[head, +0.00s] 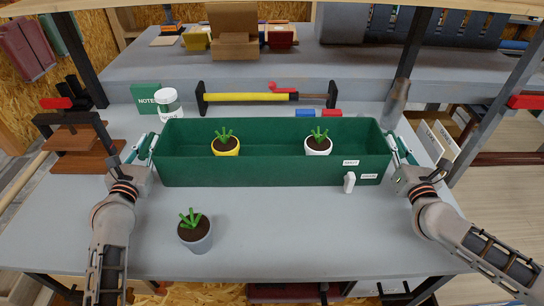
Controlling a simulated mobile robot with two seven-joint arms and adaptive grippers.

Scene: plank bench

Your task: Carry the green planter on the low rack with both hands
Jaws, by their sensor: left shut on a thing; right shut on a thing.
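The green planter (272,171) is a long open box in the middle of the grey bench. Inside it stand a yellow pot (226,152) and a white pot (318,151), each with a small green plant. Two small white labels are on its front wall at the right. My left gripper (146,152) is shut on the planter's left end. My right gripper (400,153) is shut on its right end. I cannot tell whether the planter touches the bench or hangs just above it.
A grey pot with a plant (195,232) stands on the bench in front. A small white object (349,182) is by the planter's front right. Behind are a yellow clamp (262,97), a white jar (169,103), a green notes box (146,98) and a grey cylinder (397,97). The front middle is clear.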

